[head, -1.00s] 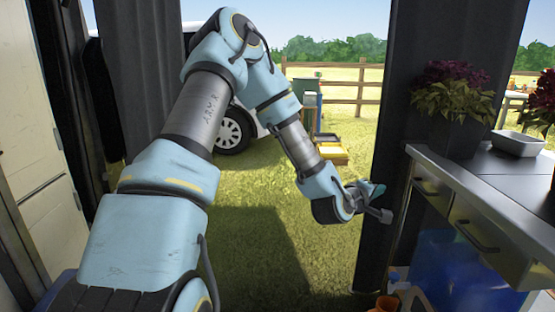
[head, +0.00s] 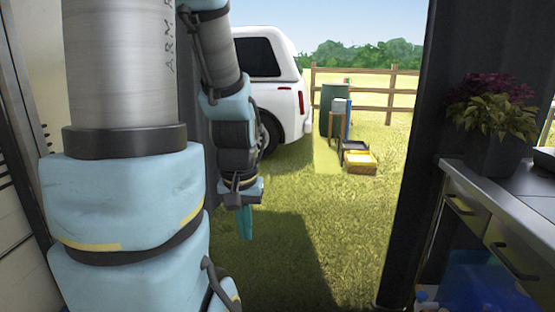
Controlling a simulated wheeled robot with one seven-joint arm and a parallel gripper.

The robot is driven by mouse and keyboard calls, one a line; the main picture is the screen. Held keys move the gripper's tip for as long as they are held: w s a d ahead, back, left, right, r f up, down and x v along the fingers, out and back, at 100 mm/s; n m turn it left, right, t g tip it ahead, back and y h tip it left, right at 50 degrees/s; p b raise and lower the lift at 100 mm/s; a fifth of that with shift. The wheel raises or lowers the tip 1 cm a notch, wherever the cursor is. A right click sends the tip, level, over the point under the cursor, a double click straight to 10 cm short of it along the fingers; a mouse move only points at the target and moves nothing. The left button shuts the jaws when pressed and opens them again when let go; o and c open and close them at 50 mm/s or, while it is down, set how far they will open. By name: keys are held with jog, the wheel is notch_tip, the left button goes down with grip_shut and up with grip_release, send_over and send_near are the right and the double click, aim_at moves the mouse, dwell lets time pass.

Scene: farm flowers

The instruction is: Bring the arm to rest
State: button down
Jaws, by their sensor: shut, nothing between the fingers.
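My arm stands at the left of the head view, its upper part rising out of the frame and its forearm hanging down behind it. My gripper (head: 245,222) hangs at the end of the forearm, pointing down over the grass (head: 330,235). Its teal fingers are small in the picture and look closed, with nothing held. It is clear of the counter and the curtains.
A metal counter with drawers (head: 490,220) stands at the right, with a dark planter of purple flowers (head: 495,115) on it. A dark curtain (head: 420,150) hangs beside it. Outside are a white vehicle (head: 283,100), a green bin (head: 333,108) and a yellow crate (head: 360,162). Open grass lies between.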

notch_tip(320, 180, up, 16)
jog(key=p, duration=1.4)
jog(key=shift+f, duration=0.2)
